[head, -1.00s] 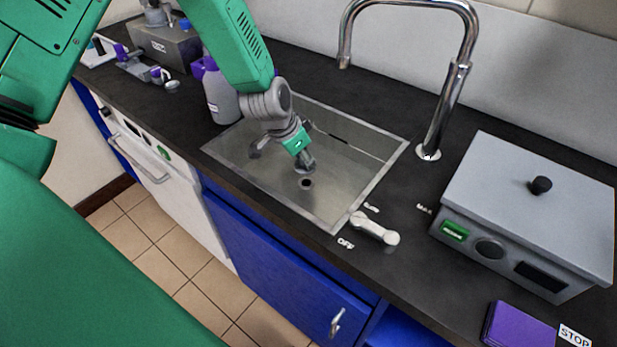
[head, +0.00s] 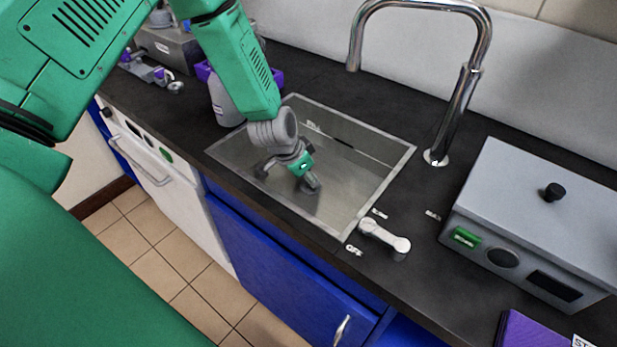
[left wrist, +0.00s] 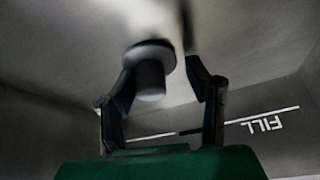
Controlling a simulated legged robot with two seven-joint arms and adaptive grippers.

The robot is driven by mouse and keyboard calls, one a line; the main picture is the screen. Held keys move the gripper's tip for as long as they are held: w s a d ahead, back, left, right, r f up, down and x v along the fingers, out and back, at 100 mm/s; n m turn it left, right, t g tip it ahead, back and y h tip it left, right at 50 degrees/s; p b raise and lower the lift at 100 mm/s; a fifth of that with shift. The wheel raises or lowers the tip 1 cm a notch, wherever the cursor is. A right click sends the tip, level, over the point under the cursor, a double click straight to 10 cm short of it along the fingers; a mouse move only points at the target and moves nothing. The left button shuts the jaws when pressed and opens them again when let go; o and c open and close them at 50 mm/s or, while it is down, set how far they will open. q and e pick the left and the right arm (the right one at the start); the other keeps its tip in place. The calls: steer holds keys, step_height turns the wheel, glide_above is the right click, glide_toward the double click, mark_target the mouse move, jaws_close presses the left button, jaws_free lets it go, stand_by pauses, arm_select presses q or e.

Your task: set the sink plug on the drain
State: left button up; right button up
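The sink plug (left wrist: 150,80), a grey knob on a wider round flange, shows between the two fingers of my left gripper (left wrist: 165,88) in the left wrist view. The plug is close to the left finger, and a clear gap separates it from the right finger. The gripper is open. In the head view my left gripper (head: 287,178) is down inside the steel sink basin (head: 345,185). The drain hole is hidden in the head view, behind the gripper and plug. I cannot tell whether the plug's flange sits on the drain. My right gripper is not in view.
A curved chrome tap (head: 460,100) stands behind the basin. A white lever (head: 384,237) is at its front right corner. A grey box with a black knob (head: 545,225) is at the right.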

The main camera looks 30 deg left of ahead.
mark_target(302, 187)
arm_select(q)
steer(key=shift+s+d, duration=0.2)
steer(key=shift+d, duration=0.4)
steer(key=shift+d+r, duration=0.1)
steer(key=shift+d, duration=0.15)
steer(key=shift+a+r, duration=0.2)
steer(key=shift+r, duration=0.2)
steer(key=v, duration=0.2)
steer(key=a+p+v, duration=0.1)
steer(key=v, duration=0.1)
steer(key=shift+s+r, duration=0.1)
steer(key=shift+r, duration=0.2)
steer(key=d+v, duration=0.1)
steer(key=v, duration=0.5)
steer(key=shift+s+a+r+p, duration=0.15)
steer(key=shift+a+r+p, duration=0.05)
steer(key=shift+a+p, duration=0.3)
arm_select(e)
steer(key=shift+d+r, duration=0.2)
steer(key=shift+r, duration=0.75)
arm_select(q)
steer(key=shift+d, duration=0.1)
